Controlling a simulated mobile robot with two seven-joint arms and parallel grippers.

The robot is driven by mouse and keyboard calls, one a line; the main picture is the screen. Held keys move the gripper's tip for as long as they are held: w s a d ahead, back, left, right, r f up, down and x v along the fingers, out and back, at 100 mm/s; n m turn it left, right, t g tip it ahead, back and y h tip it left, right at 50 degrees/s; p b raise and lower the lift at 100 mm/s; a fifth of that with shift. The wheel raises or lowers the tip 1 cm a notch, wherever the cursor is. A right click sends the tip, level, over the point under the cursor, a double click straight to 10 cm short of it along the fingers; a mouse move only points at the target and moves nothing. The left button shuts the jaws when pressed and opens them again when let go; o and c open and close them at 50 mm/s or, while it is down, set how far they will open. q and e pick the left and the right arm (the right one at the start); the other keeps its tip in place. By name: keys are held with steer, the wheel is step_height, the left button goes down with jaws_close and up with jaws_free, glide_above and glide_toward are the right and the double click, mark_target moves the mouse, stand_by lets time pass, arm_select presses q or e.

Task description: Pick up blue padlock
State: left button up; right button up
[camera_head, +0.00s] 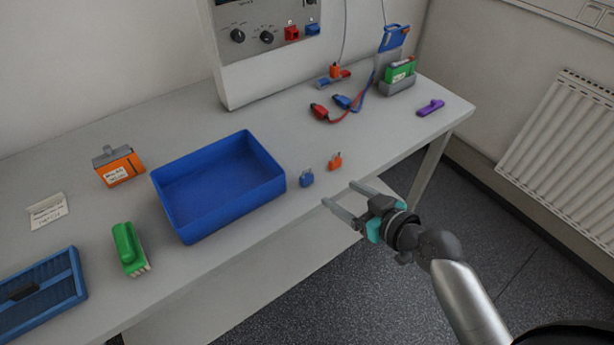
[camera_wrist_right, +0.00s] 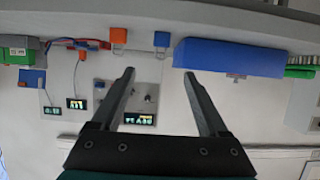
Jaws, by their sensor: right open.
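The blue padlock (camera_head: 306,178) sits on the table just right of the blue tray, near the table's front edge. It also shows in the right wrist view (camera_wrist_right: 161,40), at the top, apart from the fingers. An orange padlock (camera_head: 335,161) sits a little to its right. My right gripper (camera_head: 341,196) is open and empty, at the front edge of the table, to the right of the blue padlock and not touching it. Its two fingers (camera_wrist_right: 160,82) show spread in the right wrist view. My left gripper is not in view.
The empty blue tray (camera_head: 262,196) is left of the padlocks. A green brush (camera_head: 127,246), orange battery pack (camera_head: 120,167) and blue case (camera_head: 68,292) lie further left. Red and blue clips (camera_head: 330,108), a green battery (camera_head: 402,70) and a purple object (camera_head: 430,107) are at the back right.

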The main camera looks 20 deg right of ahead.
glide_toward(309, 178)
steer(key=x, duration=0.4)
steer(key=shift+w+a+r+b, duration=0.1)
steer(key=shift+w+r+b, duration=0.25)
steer(key=shift+w, duration=0.1)
steer(key=shift+w+a+f, duration=0.25)
steer(key=shift+w+f, duration=0.05)
steer(key=shift+w, duration=0.25)
steer(key=shift+f+b+x, duration=0.2)
steer(key=shift+b+x, duration=0.1)
steer(key=shift+x, duration=0.95)
steer(key=shift+f+b+x, duration=0.2)
steer(key=shift+b+x, duration=0.05)
steer(key=shift+x, duration=1)
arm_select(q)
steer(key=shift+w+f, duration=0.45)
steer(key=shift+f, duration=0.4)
arm_select(e)
steer(key=shift+s, duration=0.15)
jaws_close()
